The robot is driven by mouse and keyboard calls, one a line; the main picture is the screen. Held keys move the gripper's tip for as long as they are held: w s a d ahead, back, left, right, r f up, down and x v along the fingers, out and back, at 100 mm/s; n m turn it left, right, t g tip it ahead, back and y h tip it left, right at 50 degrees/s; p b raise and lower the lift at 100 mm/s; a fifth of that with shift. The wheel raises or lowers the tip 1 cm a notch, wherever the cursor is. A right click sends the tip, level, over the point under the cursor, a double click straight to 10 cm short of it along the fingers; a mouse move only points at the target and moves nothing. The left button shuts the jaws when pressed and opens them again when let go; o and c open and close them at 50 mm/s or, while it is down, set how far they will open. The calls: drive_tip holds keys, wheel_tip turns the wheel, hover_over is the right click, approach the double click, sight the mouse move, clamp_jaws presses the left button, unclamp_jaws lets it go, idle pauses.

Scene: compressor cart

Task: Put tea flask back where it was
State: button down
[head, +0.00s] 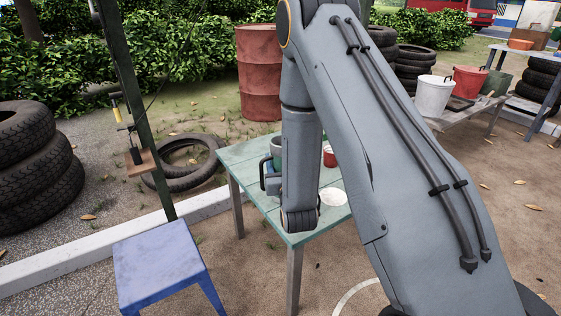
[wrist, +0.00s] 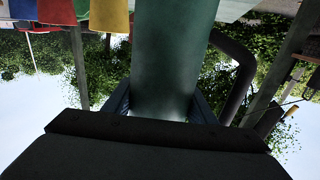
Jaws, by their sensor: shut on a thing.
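The tea flask (head: 278,162) is a green cylinder with a dark handle at its side. In the head view it shows partly at the teal table, much of it hidden behind my arm. In the wrist view the green flask body (wrist: 170,60) fills the middle, with its dark curved handle to the right. My gripper (wrist: 163,108) is shut on the flask, one finger on each side. Whether the flask's base touches the table is hidden. The teal table (head: 243,155) stands below my wrist.
A red cup (head: 329,158) and a white round dish (head: 333,196) are on the table, close to my arm. A blue stool (head: 160,262) stands at the front left. A green post (head: 150,150) with a small wooden shelf (head: 141,163) rises left of the table.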

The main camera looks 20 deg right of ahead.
idle(0.3)
drive_tip(key=c, duration=0.8)
unclamp_jaws()
drive_tip(key=shift+f, duration=0.1)
drive_tip(key=shift+o, duration=0.2)
drive_tip(key=s+a, duration=0.1)
drive_tip(key=s, duration=1.1)
